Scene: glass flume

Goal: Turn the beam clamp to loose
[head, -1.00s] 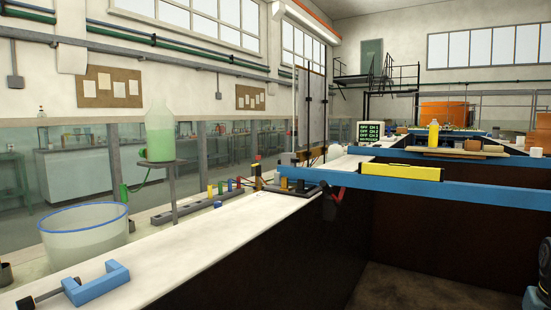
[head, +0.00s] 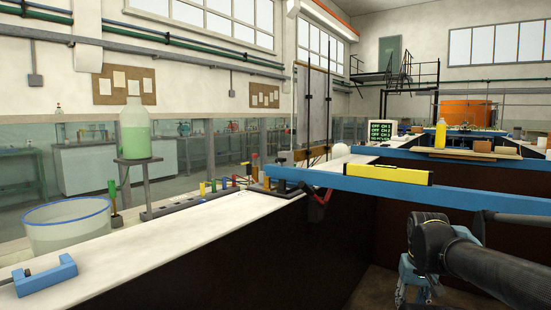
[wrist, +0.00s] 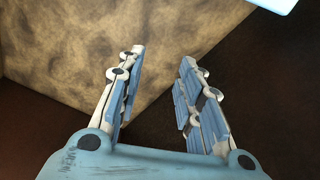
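The long blue beam (head: 360,187) spans from the white bench top on the left to the right edge, with a yellow level (head: 388,174) on it. Near its left end a dark fitting with a red lever (head: 320,199) hangs under the beam; it looks like the beam clamp, but its setting is too small to read. My gripper (head: 414,285) hangs low at right, below the beam and well apart from the lever. In the wrist view its two fingers (wrist: 162,62) are spread with nothing between them.
A blue screw clamp (head: 45,276) lies on the bench at lower left, by a clear blue-rimmed tub (head: 68,230). A green-filled bottle (head: 135,130) stands on a small stand. The dark bench side (head: 240,255) borders open floor.

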